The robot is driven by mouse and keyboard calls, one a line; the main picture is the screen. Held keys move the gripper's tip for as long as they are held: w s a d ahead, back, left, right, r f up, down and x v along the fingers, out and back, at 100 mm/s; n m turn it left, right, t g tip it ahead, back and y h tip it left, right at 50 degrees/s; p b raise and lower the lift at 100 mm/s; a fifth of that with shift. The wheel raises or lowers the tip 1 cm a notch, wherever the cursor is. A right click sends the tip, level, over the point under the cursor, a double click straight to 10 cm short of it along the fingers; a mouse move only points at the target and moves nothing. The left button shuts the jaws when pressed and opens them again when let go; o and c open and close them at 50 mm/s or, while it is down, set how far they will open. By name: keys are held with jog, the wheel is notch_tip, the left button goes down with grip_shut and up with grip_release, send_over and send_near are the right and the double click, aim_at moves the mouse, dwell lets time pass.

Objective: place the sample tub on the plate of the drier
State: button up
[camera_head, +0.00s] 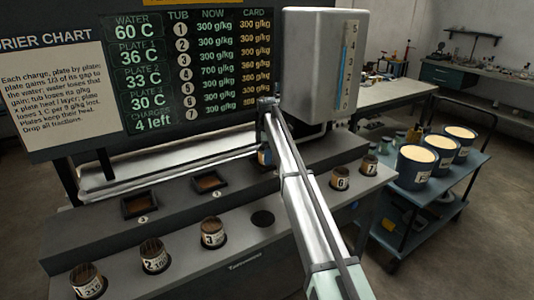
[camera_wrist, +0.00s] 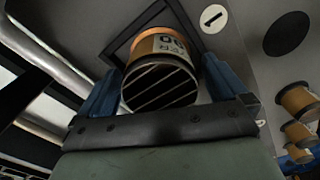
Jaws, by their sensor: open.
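The sample tub (camera_wrist: 160,75), round with an orange-brown and white label and a slatted end, sits between the blue fingers of my gripper (camera_wrist: 163,85) in the wrist view. The fingers are open on either side of it. Behind it is the dark square frame of a drier plate (camera_wrist: 118,45), with a white "1" mark (camera_wrist: 213,18) beside it. Whether the tub rests fully inside the frame is hidden. In the head view my arm reaches over the drier ledge and mostly hides this tub; only a sliver (camera_head: 264,157) shows.
Framed plates (camera_head: 208,182) and (camera_head: 141,204) on the ledge hold brown material. Tubs 1 (camera_head: 87,281), 2 (camera_head: 154,255), 3 (camera_head: 212,232), 6 (camera_head: 340,178) and 7 (camera_head: 368,166) stand along the front shelf. An empty round hole (camera_head: 262,219) lies right of tub 3.

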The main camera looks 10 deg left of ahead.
notch_tip(320, 180, up, 12)
dwell(0.6)
